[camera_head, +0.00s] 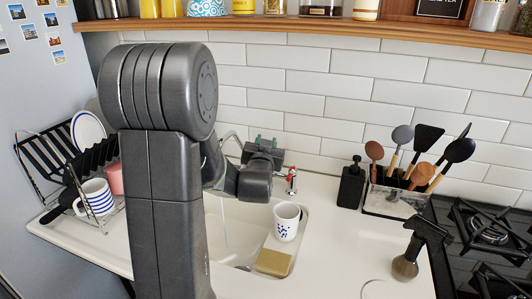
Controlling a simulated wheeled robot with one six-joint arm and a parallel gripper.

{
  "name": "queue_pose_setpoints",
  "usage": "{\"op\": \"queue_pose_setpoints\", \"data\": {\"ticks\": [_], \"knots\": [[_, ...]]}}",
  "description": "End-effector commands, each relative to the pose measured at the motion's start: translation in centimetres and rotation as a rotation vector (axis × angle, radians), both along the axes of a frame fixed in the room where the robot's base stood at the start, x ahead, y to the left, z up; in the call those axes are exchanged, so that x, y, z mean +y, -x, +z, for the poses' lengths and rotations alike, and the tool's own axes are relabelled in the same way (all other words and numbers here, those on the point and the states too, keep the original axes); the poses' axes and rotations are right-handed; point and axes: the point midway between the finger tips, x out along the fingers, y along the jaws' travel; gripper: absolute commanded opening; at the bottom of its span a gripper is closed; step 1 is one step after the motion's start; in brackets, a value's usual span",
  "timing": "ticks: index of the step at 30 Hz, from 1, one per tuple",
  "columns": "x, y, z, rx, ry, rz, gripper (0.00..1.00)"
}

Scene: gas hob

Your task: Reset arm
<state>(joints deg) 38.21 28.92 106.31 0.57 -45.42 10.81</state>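My arm rises through the left middle of the view, with its thick dark joint at the top. The forearm bends behind it, and the wrist reaches out to the right over the back of the sink. My gripper (265,142) is small in the view, pointing away toward the tiled wall. Part of the arm between the upper joint and the wrist is hidden behind the column-like link.
The sink (225,222) holds a white mug with blue dots (286,221) and a sponge (273,262). A dish rack (112,212) stands left. A shelf (330,27) runs above.

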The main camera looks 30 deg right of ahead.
Motion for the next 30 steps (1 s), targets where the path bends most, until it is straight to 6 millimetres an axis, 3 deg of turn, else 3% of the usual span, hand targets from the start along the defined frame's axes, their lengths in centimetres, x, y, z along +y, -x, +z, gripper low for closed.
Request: {"op": "queue_pose_setpoints", "data": {"ticks": [5,17,30], "knots": [[0.0,0.0,0.9,0.000,0.000,0.000,0.32],[0.0,0.0,0.3,0.002,-0.002,0.001,0.32],[-0.1,0.0,-6.4,0.006,-0.005,-0.002,0.32]]}}
